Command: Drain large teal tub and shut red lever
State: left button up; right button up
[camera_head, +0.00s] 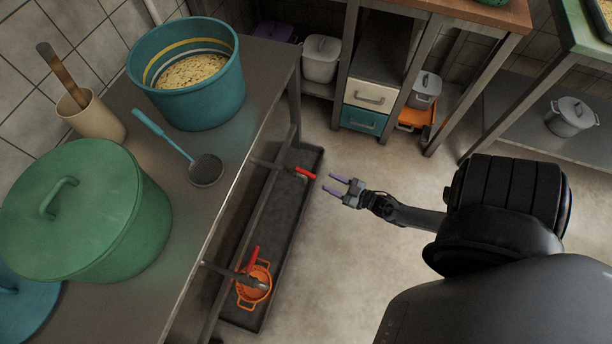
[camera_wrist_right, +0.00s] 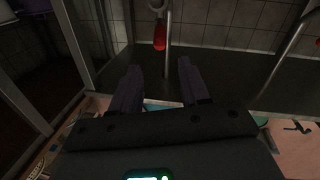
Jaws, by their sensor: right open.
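The large teal tub (camera_head: 205,106) stands open on the metal table, with pale yellow, grainy contents inside. Below the table edge, a pipe near the tub ends in a red lever (camera_head: 305,173), which also shows in the right wrist view (camera_wrist_right: 160,37). A second red lever (camera_head: 252,259) sits on a nearer pipe above an orange pot (camera_head: 243,293). My right gripper (camera_head: 328,183) is open and empty, just right of the farther red lever and apart from it. In the right wrist view the lever hangs ahead of the fingers (camera_wrist_right: 158,68). My left gripper is out of view.
A long dark trough (camera_head: 275,225) lies on the floor under both pipes. A green lidded pot (camera_head: 110,235), a ladle (camera_head: 204,169) and a beige utensil holder (camera_head: 97,120) stand or lie on the table. Shelves and drawers line the back. The floor around my right gripper is clear.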

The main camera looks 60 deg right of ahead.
aim_at(306, 172)
jog(key=w+b, duration=0.1)
jog(key=w, duration=0.2)
jog(key=w+f+b, duration=0.1)
jog(key=w, duration=0.2)
jog(key=w+b, duration=0.2)
jog(key=w, duration=0.1)
jog(key=shift+w+f, duration=0.25)
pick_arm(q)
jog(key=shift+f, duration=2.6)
pick_arm(e)
jog(key=shift+w+r, duration=0.1)
jog(key=shift+w, duration=0.65)
jog(key=c, duration=0.8)
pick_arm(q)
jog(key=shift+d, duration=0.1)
pick_arm(e)
grip_shut()
